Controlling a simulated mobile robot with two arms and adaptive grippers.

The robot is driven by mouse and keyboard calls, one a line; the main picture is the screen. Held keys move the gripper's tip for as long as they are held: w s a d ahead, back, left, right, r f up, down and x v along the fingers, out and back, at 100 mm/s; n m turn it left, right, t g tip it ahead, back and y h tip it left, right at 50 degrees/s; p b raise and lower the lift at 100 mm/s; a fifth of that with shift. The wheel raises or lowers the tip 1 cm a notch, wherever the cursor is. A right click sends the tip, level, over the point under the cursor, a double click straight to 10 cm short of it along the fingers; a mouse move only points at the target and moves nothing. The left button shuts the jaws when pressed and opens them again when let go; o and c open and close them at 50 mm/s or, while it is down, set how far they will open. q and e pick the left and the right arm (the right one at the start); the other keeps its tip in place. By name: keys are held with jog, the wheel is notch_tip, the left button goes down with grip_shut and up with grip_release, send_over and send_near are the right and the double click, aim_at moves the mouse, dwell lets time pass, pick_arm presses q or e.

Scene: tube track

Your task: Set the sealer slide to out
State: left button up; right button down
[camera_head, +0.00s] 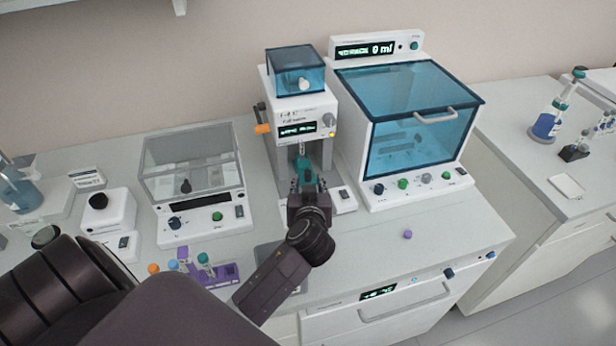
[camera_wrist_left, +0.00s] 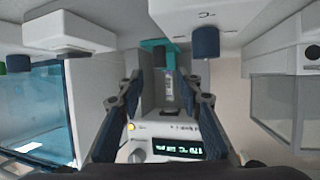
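The sealer (camera_head: 299,110) is the tall white machine with a blue-tinted top, a small display and an orange side handle (camera_head: 263,129). A teal part (camera_head: 303,170), which looks like its slide, shows low at its front. The teal part (camera_wrist_left: 158,46) also shows in the left wrist view, with a clear tube (camera_wrist_left: 169,88) beside it. My left gripper (camera_head: 305,187) is at the sealer's front, partly hiding the slide. In the wrist view the fingers (camera_wrist_left: 162,88) are spread apart, with the tube between them in the picture; I cannot tell any contact. My right gripper is not in view.
A blue-windowed cabinet (camera_head: 412,120) stands close on the sealer's right. A clear-lidded box (camera_head: 190,170) is on its left. A purple rack (camera_head: 222,273) with tubes lies at the front. A small purple cap (camera_head: 407,234) lies on open bench at the right.

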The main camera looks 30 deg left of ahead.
aim_at(308, 172)
pick_arm(q)
jog(key=shift+w+a, duration=0.25)
jog(key=shift+w, duration=0.05)
jog(key=p+x, duration=0.1)
jog(key=x, duration=0.3)
jog(key=shift+w+a+f+p, duration=0.15)
jog(key=shift+w+a+p, duration=0.05)
jog(key=shift+w+p, duration=0.15)
jog(key=shift+x, duration=0.9)
jog(key=shift+f, duration=0.1)
jog(key=shift+c, duration=0.2)
jog(key=c, duration=0.8)
grip_shut()
jog(key=shift+s, duration=0.1)
